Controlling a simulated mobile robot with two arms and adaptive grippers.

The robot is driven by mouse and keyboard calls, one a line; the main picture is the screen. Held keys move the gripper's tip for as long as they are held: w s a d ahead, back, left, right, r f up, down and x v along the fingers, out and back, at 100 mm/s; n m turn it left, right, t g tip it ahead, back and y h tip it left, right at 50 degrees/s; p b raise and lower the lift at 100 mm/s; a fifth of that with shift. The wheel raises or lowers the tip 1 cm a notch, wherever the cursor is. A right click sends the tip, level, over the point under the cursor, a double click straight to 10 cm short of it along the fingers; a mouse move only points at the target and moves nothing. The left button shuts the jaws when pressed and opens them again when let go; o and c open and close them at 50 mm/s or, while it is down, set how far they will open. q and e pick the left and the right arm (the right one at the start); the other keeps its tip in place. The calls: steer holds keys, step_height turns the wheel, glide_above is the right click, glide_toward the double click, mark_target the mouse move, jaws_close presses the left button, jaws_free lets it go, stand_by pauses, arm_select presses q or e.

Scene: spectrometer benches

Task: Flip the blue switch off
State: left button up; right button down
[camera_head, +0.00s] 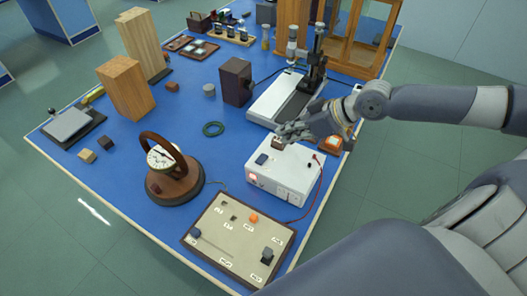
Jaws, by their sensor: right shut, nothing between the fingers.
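The blue switch (262,158) is a small dark blue rocker on the top of a white box (298,180), near its left end. Which way it is tipped is too small to tell. A red-orange light glows on the front of the box. A brown switch (278,144) sits farther back on the same top, just below my right gripper. My right gripper (284,133) is shut and empty over the back edge of the box, behind and to the right of the blue switch and apart from it. My left gripper is out of view.
A beige panel (216,238) with small knobs lies in front of the box. A round wooden-based dial instrument (178,187) stands at left. A microscope-like stand (316,70) is behind, and a red cable (318,190) runs along the box's right side.

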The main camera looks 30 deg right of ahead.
steer(key=w+f, duration=0.1)
steer(key=p, duration=0.2)
glide_above(264, 161)
steer(key=f, duration=0.4)
steer(key=shift+d+f, duration=0.3)
steer(key=f, duration=0.2)
steer(key=f+p, duration=0.1)
steer(key=shift+w+a+f, duration=0.1)
steer(key=shift+a+f, duration=0.15)
steer(key=shift+a, duration=0.05)
steer(key=shift+f, duration=0.55)
